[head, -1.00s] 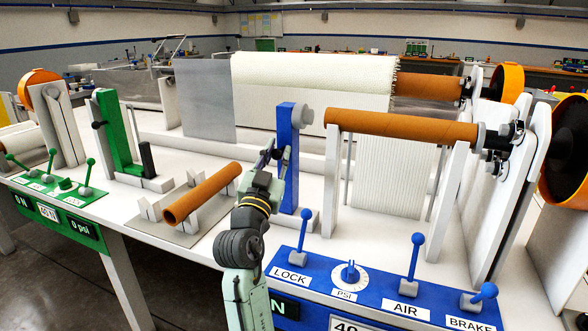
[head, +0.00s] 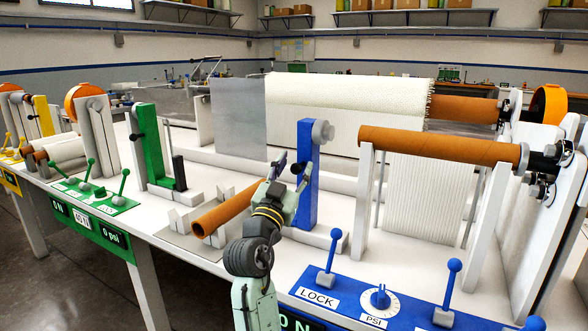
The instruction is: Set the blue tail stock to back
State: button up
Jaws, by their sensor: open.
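The blue tail stock (head: 308,180) is an upright blue post with a grey round hub near its top, in the middle of the head view. It stands on a white rail to the left of a brown tube (head: 440,146), with a gap between hub and tube. My gripper (head: 288,166) is open, just left of the post's upper part, with a black knob between or beside its fingers. Whether the fingers touch the knob or the post cannot be told. My gripper and wrist hide part of the post's lower left side.
A blue panel (head: 345,312) with LOCK (head: 327,262), PSI and other levers lies in front. A loose brown tube (head: 225,212) rests on a stand left of my arm. A green tail stock (head: 147,145) and green lever panel (head: 97,200) are farther left.

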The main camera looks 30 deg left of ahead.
jog(key=v, duration=1.2)
dwell(0.3)
